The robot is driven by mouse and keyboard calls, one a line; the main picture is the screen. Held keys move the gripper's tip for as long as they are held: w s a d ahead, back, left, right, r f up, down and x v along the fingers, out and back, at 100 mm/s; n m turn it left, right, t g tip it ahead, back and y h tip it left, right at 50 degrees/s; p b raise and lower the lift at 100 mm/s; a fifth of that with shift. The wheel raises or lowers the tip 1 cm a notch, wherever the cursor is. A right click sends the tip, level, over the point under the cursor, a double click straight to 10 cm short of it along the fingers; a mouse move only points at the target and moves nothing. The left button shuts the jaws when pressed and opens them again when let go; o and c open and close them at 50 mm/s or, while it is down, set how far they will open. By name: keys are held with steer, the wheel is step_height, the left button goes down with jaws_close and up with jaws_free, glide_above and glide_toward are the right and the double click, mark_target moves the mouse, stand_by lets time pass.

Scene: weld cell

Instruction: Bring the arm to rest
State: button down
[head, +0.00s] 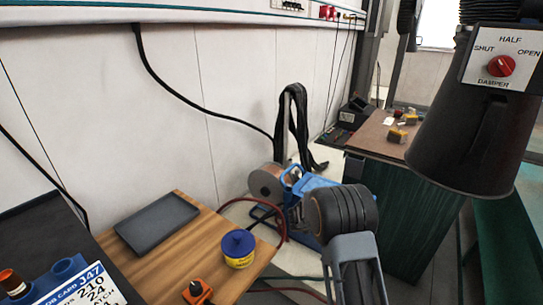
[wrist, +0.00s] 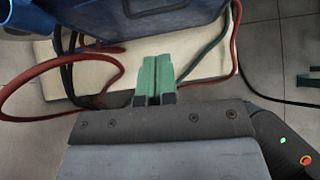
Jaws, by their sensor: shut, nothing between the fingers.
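My gripper (wrist: 153,75) shows in the wrist view with its two green fingers together and nothing between them. It points out over the floor, near a blue machine (wrist: 95,22) and its red and black cables. In the head view my arm rises at the lower middle, to the right of the wooden table; the gripper's fingers are hidden there.
A wooden table (head: 170,268) at lower left bears a grey tray (head: 157,222), a blue-topped yellow tin (head: 238,248) and an orange item (head: 197,292). A dark extraction hood (head: 470,130) hangs at right. Behind it stands a brown-topped bench (head: 378,140) with a green curtain.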

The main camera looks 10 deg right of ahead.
steer(key=s+d+f+m+g, duration=0.1)
steer(key=s+m+g, duration=0.2)
steer(key=s+m, duration=0.35)
steer(key=s+a+r+m+g+y+p, duration=0.1)
steer(key=s+a+r+m+g+p, duration=0.2)
steer(key=s+r+m, duration=0.75)
steer(key=s+a+r+m+t+y+p, duration=0.1)
steer(key=s+a+r+m+y+p, duration=0.1)
steer(key=r, duration=0.6)
steer(key=s+a+r+m+t+y+p, duration=0.1)
steer(key=s+a+r+m+p, duration=0.2)
steer(key=s+r+p, duration=0.3)
steer(key=s+a+r+m+t+y+p, duration=0.1)
steer(key=s+r+m+p, duration=0.3)
steer(key=r, duration=0.6)
steer(key=shift+s+a+r+m+y+p, duration=0.4)
steer(key=shift+s+a+y, duration=0.45)
steer(key=shift+s, duration=0.25)
steer(key=shift+d, duration=0.1)
